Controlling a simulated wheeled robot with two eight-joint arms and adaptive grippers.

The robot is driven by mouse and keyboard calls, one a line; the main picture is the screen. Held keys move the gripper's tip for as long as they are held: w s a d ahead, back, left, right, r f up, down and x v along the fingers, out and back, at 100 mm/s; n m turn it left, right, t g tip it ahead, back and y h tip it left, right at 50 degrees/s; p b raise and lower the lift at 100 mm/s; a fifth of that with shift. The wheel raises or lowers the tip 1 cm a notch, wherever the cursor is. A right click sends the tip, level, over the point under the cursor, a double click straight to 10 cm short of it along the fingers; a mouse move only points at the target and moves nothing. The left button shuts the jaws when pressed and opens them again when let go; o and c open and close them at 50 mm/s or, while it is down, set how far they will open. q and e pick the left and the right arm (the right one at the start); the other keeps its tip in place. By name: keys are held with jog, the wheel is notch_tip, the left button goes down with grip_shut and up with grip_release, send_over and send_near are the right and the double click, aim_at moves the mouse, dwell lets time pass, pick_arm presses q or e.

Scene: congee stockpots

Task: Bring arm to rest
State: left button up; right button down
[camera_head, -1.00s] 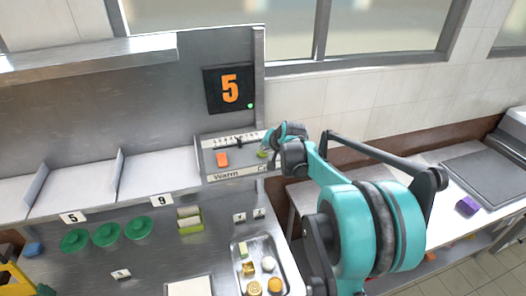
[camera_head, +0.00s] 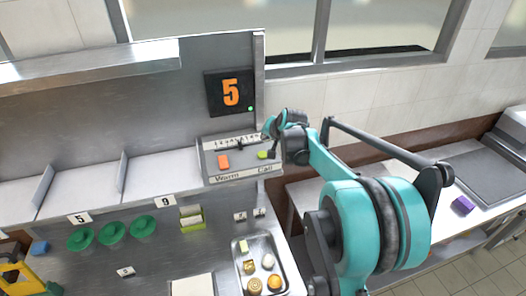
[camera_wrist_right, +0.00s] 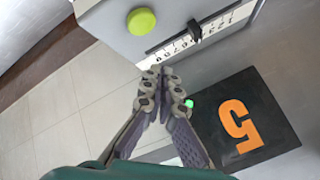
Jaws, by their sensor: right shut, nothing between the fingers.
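My right gripper (camera_head: 275,127) is shut and empty at the right end of a grey control box (camera_head: 240,178). Its closed fingers (camera_wrist_right: 165,88) also show in the right wrist view, with no contact visible there. The box carries an orange button (camera_head: 223,161) over the word "Warm" and a green button (camera_head: 263,155) over "Call". The green button also shows clear of the fingers in the right wrist view (camera_wrist_right: 142,21). A black slider (camera_wrist_right: 194,30) stands on a number scale. My left gripper is not in view.
A black display (camera_head: 229,92) reads an orange 5, with a small green light. Green round lids or dishes (camera_head: 112,232) and a metal tray (camera_head: 240,283) of small food pieces sit on the counter. A side table with a purple block (camera_head: 463,205) stands at right.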

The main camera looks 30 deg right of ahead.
jog(key=shift+f, duration=0.15)
jog(key=s+a+f+n+y+b, duration=0.1)
jog(key=s+a+f+n+b, duration=0.2)
jog(key=s+a+f+b, duration=0.4)
jog(key=s+a+f+n+b, duration=0.2)
jog(key=s+a+f+b, duration=0.25)
jog(key=a, duration=0.45)
jog(key=s+a+f+n+g+b, duration=0.1)
jog(key=s+a+f+n+b, duration=0.2)
jog(key=s+f, duration=0.5)
jog(key=s+a+f+n+g+b, duration=0.1)
jog(key=s+a+f+n+b, duration=0.1)
jog(key=s+a+f+b, duration=0.3)
jog(key=s+f+b, duration=0.3)
jog(key=s+f, duration=0.1)
jog(key=shift+a+n, duration=0.3)
jog(key=shift+n, duration=0.1)
